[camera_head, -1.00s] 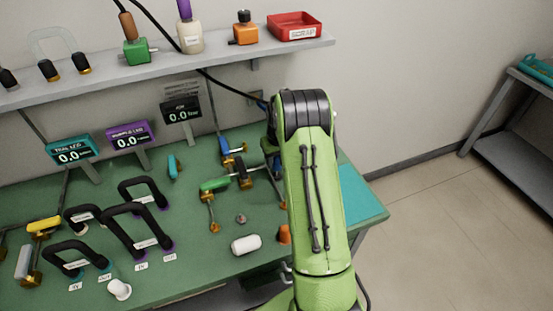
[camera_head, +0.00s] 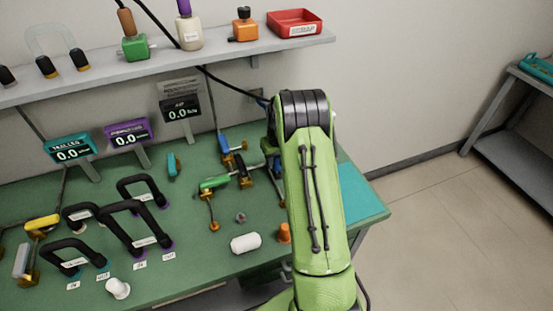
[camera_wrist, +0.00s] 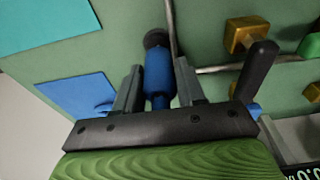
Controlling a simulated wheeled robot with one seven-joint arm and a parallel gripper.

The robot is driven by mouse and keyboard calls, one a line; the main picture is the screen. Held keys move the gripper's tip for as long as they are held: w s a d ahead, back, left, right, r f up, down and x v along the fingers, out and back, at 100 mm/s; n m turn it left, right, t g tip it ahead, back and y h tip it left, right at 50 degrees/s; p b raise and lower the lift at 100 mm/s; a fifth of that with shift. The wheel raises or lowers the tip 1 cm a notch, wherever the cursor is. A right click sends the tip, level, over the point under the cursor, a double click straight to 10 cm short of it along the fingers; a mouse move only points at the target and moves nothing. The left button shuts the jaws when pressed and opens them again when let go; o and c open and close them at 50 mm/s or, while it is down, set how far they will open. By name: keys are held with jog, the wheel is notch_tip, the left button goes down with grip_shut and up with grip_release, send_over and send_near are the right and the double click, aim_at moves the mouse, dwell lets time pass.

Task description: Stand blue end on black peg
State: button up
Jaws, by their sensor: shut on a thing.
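In the wrist view a blue cylindrical end (camera_wrist: 157,72) sits between the two grey fingers of my gripper (camera_wrist: 158,68), which are shut on it. A round dark piece (camera_wrist: 157,38) shows at the far tip of the blue end. I cannot tell whether it is the black peg or part of the held thing, nor whether they touch. In the head view my green arm covers my gripper and the held end.
A black lever (camera_wrist: 258,70) and a brass block (camera_wrist: 246,36) stand right of my gripper in the wrist view. A blue flat patch (camera_wrist: 78,106) lies left. On the green bench (camera_head: 200,240) are a white cylinder (camera_head: 245,243), an orange cap (camera_head: 284,233) and black handles (camera_head: 130,207).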

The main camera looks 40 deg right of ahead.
jog(key=shift+f+b, duration=0.85)
jog(key=shift+f, duration=0.35)
jog(key=o, duration=1.1)
jog(key=shift+r, duration=0.1)
jog(key=shift+o, duration=0.2)
notch_tip(320, 180, up, 16)
jog(key=s+p, duration=0.2)
jog(key=p, duration=0.1)
jog(key=shift+s+a+f, duration=0.15)
jog(key=shift+a+f, duration=0.1)
jog(key=shift+a, duration=0.05)
